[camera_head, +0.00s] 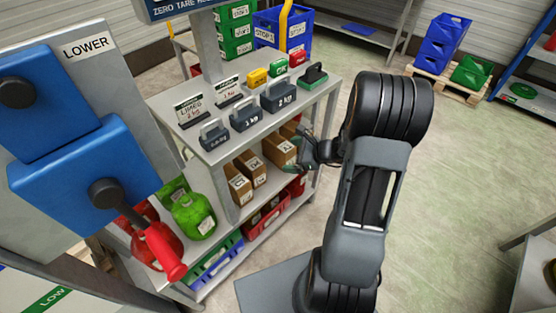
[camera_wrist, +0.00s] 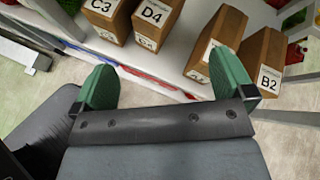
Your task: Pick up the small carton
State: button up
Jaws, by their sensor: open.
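Several brown cartons with white labels stand on the middle shelf. In the wrist view they are carton C3 (camera_wrist: 107,24), carton D4 (camera_wrist: 154,22), a carton (camera_wrist: 214,42) with its label turned partly away, and carton B2 (camera_wrist: 261,58) at the right. In the head view, cartons (camera_head: 238,184) show at the left and another carton (camera_head: 278,150) nearer my gripper. I cannot tell which is the small carton. My gripper (camera_wrist: 166,82) is open and empty, its green fingers pointing toward the shelf. In the head view my gripper (camera_head: 306,150) is at the shelf's right end.
The upper shelf (camera_head: 226,141) holds dark weights, small coloured blocks and label cards. A red crate (camera_head: 268,216) sits on the lower shelf, with a green jug (camera_head: 194,216) to its left. A blue lever box (camera_head: 85,175) stands at the left. Floor (camera_head: 465,190) is open at right.

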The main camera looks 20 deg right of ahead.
jog(key=w+d+f+m+t+h+b, duration=0.1)
jog(key=w+d+f+m+t+h, duration=0.3)
jog(key=d+m, duration=0.3)
jog(key=b, duration=0.1)
send_near(283, 145)
jog(key=shift+w+a+f+m+y, duration=0.1)
jog(key=shift+w+f+m+y, duration=0.15)
jog(key=shift+w, duration=0.35)
jog(key=shift+w+a+f+m+y, duration=0.15)
jog(key=shift+w+f, duration=0.2)
jog(key=shift+w, duration=0.25)
jog(key=shift+b+x, duration=0.55)
jog(key=shift+x, duration=2.75)
jog(key=shift+d, duration=0.1)
grip_shut()
jog(key=shift+w+r, duration=0.1)
